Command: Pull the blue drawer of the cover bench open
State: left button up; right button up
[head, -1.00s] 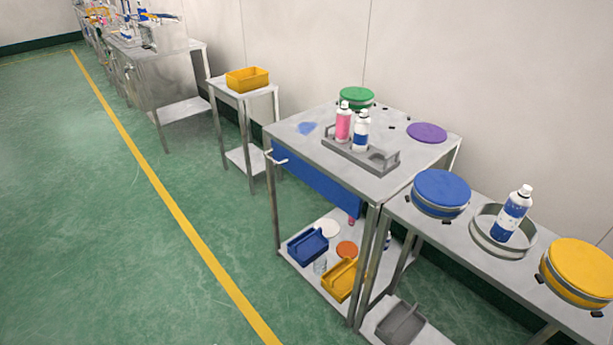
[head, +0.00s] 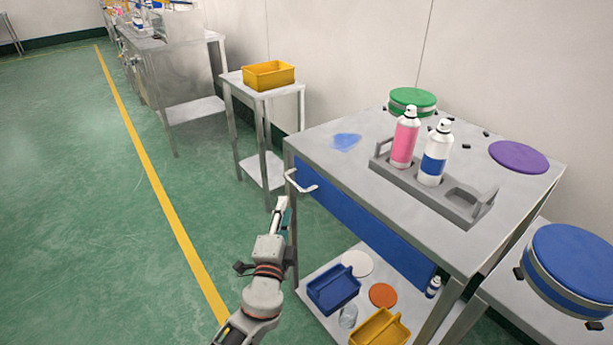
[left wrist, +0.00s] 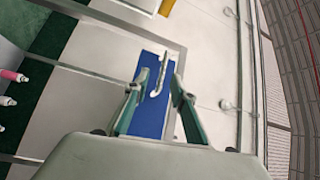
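The cover bench (head: 340,165) has a blue drawer (head: 365,222) under its top, and the drawer front sits in line with the bench frame. A white bar handle (head: 298,183) sticks out near the drawer's left end. My left gripper (head: 283,204) is just below and in front of the handle in the head view. In the left wrist view the gripper's two green fingers (left wrist: 152,102) are spread apart, with the handle (left wrist: 160,76) and the blue drawer front (left wrist: 150,112) between and beyond them. Contact with the handle does not show. My right gripper is not in view.
On the bench top a grey rack (head: 430,193) holds a pink can (head: 405,140) and a blue-banded can (head: 435,155). The lower shelf holds a blue bin (head: 333,288) and a yellow bin (head: 380,328). A small side table (head: 262,95) stands left. The floor in front is clear.

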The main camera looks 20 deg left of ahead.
aim_at(293, 182)
pick_arm(q)
jog(key=shift+m+t, duration=0.3)
jog(key=shift+m, duration=0.1)
jog(key=w, duration=0.1)
jog(key=w+r, duration=0.1)
jog(key=w, duration=0.2)
jog(key=shift+d+r, duration=0.15)
jog(key=shift+r, duration=0.1)
jog(key=shift+w+a+r, duration=0.1)
jog(key=shift+w+a, duration=0.1)
jog(key=shift+w, duration=1.2)
jog(key=shift+w+a+r, duration=0.1)
jog(key=shift+w+a, duration=0.05)
jog(key=shift+w, duration=1.2)
grip_shut()
